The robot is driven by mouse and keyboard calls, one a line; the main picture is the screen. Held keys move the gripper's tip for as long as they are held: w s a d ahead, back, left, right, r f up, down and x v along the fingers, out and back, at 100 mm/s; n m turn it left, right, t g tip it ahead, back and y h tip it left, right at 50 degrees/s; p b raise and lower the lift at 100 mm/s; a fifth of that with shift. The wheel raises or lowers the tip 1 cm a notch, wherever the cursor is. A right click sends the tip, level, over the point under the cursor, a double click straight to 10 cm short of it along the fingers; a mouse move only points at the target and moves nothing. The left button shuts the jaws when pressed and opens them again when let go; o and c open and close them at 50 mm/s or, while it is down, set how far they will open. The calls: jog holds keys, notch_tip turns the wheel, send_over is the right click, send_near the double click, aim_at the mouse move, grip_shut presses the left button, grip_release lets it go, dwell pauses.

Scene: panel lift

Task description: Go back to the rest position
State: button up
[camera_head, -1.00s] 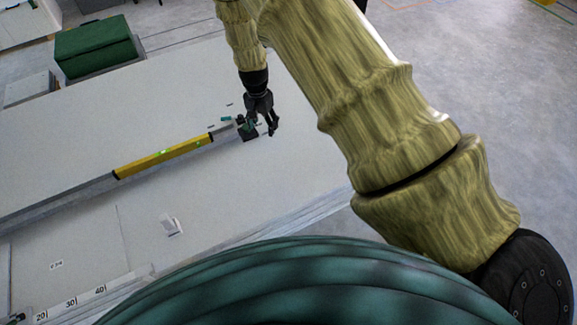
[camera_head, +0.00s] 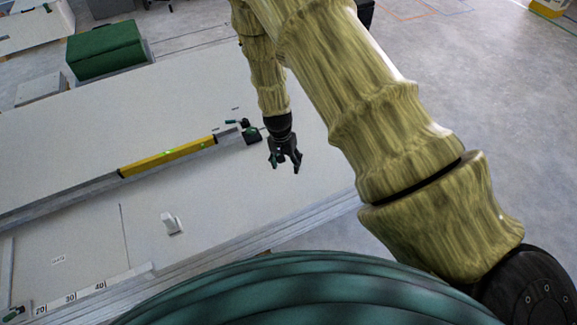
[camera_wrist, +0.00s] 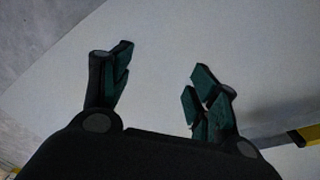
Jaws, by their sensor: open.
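My gripper (camera_head: 286,165) is open and empty. In the head view it hangs over the pale panel (camera_head: 80,135), near the panel's right end. It is apart from the dark clamp (camera_head: 251,136) with green parts, which sits up and to the left of it. In the wrist view my gripper (camera_wrist: 160,88) shows two dark fingers with green pads spread wide, with only pale surface between them.
A yellow level (camera_head: 168,157) lies along a metal rail, and its end shows in the wrist view (camera_wrist: 305,135). A small white bracket (camera_head: 172,223) stands on the nearer panel. A green box (camera_head: 105,48) is at the back left.

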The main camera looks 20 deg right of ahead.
jog(key=shift+s+f, duration=0.3)
jog(key=shift+s, duration=0.25)
jog(key=shift+d, duration=0.1)
jog(key=s+f, duration=0.1)
jog(key=s, duration=0.2)
jog(key=s+f+n, duration=0.1)
jog(key=s+f, duration=0.1)
jog(key=s, duration=0.2)
jog(key=s+f+n, duration=0.1)
jog(key=s, duration=0.2)
jog(key=shift+s+d+f, duration=0.2)
jog(key=shift+d+f, duration=0.1)
jog(key=shift+d, duration=0.05)
jog(key=s+a+n+y, duration=0.1)
jog(key=s+a+n, duration=0.15)
jog(key=s, duration=0.95)
jog(key=s+a+n, duration=0.2)
jog(key=s+n, duration=0.2)
jog(key=s, duration=0.8)
notch_tip(320, 180, up, 14)
jog(key=p, duration=1.4)
jog(key=shift+w, duration=0.2)
jog(key=shift+r+m, duration=0.1)
jog(key=shift+m, duration=0.15)
